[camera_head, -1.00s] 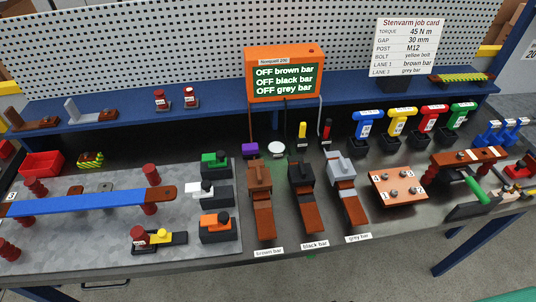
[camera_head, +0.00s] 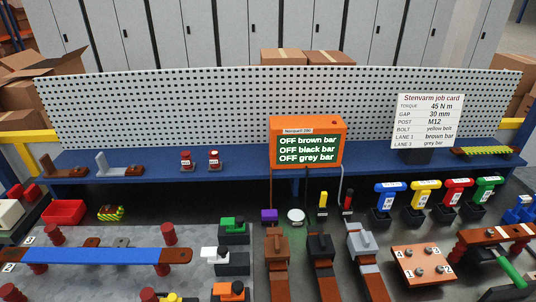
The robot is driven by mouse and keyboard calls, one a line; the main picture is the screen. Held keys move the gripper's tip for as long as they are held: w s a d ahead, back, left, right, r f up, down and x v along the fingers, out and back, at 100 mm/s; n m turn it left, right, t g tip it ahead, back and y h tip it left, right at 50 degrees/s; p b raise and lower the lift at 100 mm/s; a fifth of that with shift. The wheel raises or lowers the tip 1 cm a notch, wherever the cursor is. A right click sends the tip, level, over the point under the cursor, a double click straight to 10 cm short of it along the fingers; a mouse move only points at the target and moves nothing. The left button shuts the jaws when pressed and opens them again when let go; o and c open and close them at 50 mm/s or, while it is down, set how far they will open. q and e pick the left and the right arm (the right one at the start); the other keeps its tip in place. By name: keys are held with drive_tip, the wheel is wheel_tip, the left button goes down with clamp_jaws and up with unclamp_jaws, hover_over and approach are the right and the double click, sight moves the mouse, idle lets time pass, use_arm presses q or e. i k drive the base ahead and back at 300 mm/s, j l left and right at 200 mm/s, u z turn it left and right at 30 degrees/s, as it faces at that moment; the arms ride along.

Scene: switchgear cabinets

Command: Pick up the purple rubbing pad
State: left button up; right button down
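Neither of my grippers shows in this view.
The orange display (camera_head: 305,145) stands on the blue shelf (camera_head: 230,163) above the pad. Black (camera_head: 320,247) and grey (camera_head: 362,240) bar units stand to the right. A green-topped block (camera_head: 233,227) is to the left. Yellow (camera_head: 323,200) and red (camera_head: 348,200) tools stand right of the disc.

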sight(268, 216)
drive_tip(key=u, duration=1.25)
drive_tip(key=k+l+z, duration=0.1)
drive_tip(key=z, duration=1.1)
drive_tip(key=j+z, duration=0.35)
drive_tip(key=j, duration=0.95)
drive_tip(key=i, duration=0.05)
